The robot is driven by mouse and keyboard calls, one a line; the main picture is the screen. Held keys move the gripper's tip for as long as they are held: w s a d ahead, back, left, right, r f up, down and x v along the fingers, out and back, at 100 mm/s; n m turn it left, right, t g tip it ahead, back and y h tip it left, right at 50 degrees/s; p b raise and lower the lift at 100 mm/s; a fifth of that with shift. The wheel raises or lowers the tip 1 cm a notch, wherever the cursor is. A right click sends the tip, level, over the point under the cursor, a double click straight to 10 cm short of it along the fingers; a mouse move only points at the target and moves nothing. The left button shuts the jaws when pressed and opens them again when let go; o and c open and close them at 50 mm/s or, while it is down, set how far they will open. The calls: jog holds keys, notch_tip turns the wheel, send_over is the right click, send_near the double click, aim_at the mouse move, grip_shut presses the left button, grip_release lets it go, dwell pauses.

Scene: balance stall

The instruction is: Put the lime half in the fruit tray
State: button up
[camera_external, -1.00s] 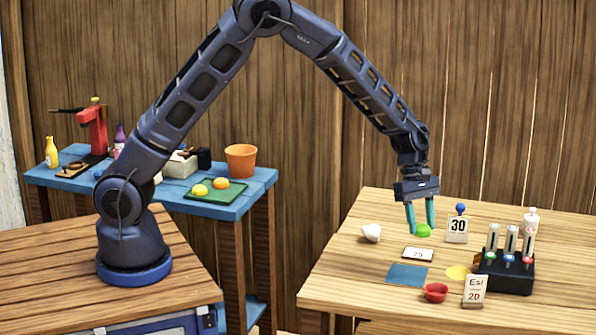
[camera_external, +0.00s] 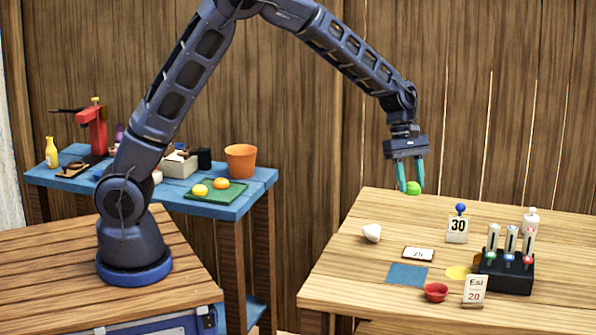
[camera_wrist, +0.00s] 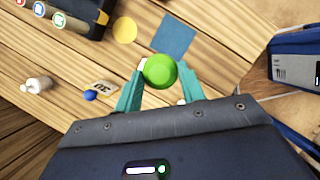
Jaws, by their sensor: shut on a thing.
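The lime half (camera_external: 413,188) is a small green round thing held between the teal fingers of my gripper (camera_external: 408,178), above the back of the right table. It also shows in the wrist view (camera_wrist: 160,71), between the two fingertips. My gripper is shut on it and clear of the table top. The likely fruit tray is the green tray (camera_external: 232,188) on the blue side table (camera_external: 178,205), with a yellow fruit (camera_external: 200,190) and an orange fruit (camera_external: 221,183) on it. The tray is not in the wrist view.
An orange pot (camera_external: 240,160) stands behind the green tray. A gap separates the tables.

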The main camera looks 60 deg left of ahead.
jog(key=s+a, duration=0.2)
jog(key=a, duration=1.6)
notch_tip(320, 180, up, 2)
send_over(223, 198)
jog(key=a, duration=0.1)
jog(key=shift+n, duration=0.3)
jog(key=f, duration=1.9)
jog(key=shift+a+f, duration=0.1)
jog(key=shift+a, duration=0.15)
jog(key=o, duration=0.5)
jog(key=shift+f, duration=0.15)
jog(key=o, duration=0.4)
jog(key=shift+o, duration=0.2)
